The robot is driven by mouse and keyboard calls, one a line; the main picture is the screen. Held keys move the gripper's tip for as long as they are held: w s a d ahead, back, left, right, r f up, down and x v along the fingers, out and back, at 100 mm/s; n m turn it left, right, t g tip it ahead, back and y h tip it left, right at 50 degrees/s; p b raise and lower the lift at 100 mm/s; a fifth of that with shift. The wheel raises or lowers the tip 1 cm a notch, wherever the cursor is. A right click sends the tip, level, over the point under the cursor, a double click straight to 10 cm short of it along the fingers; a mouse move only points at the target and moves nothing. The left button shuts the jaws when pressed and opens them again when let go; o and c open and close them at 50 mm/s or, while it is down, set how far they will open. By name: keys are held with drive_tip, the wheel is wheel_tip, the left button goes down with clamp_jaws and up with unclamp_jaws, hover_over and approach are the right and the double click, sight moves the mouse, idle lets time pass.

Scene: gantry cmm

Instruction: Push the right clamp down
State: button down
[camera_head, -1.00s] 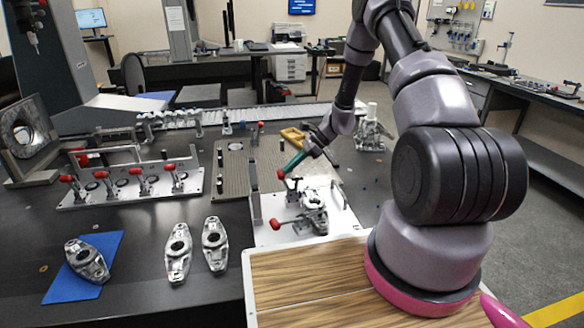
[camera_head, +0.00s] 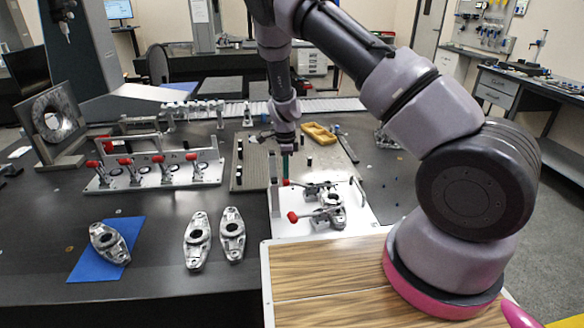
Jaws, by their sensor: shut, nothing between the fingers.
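A white fixture plate (camera_head: 350,226) on the dark table holds a grey metal part (camera_head: 332,199) and toggle clamps. One clamp's red handle (camera_head: 293,217) points left at the front of the plate. Another clamp's red handle (camera_head: 287,182) lies farther back and also points left. I cannot tell for certain which is the right clamp. My gripper (camera_head: 285,176) points straight down, its teal fingers shut and empty. The tips are just above or touching the farther red handle; the gap is too small to judge.
A fixture with several upright red-handled clamps (camera_head: 155,178) stands at left. Loose metal parts (camera_head: 198,238) lie in front, one on a blue mat (camera_head: 135,232). A wood-topped surface (camera_head: 325,280) is in front.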

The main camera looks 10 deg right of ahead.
drive_tip(key=shift+a+f+h, duration=0.55)
drive_tip(key=shift+f+h, duration=0.25)
drive_tip(key=shift+s+a+f, duration=0.1)
drive_tip(key=shift+a+f, duration=0.25)
drive_tip(key=shift+f, duration=0.1)
drive_tip(key=shift+s+a+f, duration=0.1)
drive_tip(key=shift+s, duration=0.05)
